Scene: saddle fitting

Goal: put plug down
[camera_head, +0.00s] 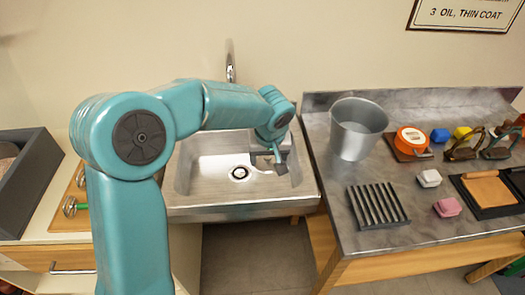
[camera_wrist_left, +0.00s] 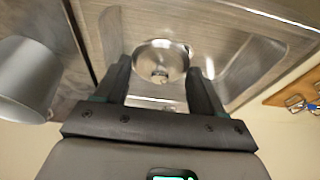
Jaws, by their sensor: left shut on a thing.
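My left gripper (camera_head: 279,163) reaches down into the right side of the steel sink (camera_head: 190,205). In the left wrist view the gripper (camera_wrist_left: 161,80) has a round, shiny metal piece, which I take to be the plug (camera_wrist_left: 160,56), between its fingers, and it is shut on it. The plug is hard to make out in the head view, where the gripper largely hides it. The drain (camera_head: 240,173), with a dark centre, shows on the sink floor to the left of the gripper. My right gripper is not in view.
A metal bucket (camera_head: 357,128) stands on the counter right of the sink, also at left in the wrist view (camera_wrist_left: 24,78). A black slatted rack (camera_head: 377,206), an orange round item (camera_head: 412,140) and small blocks share that counter. The faucet (camera_head: 230,62) rises behind the sink.

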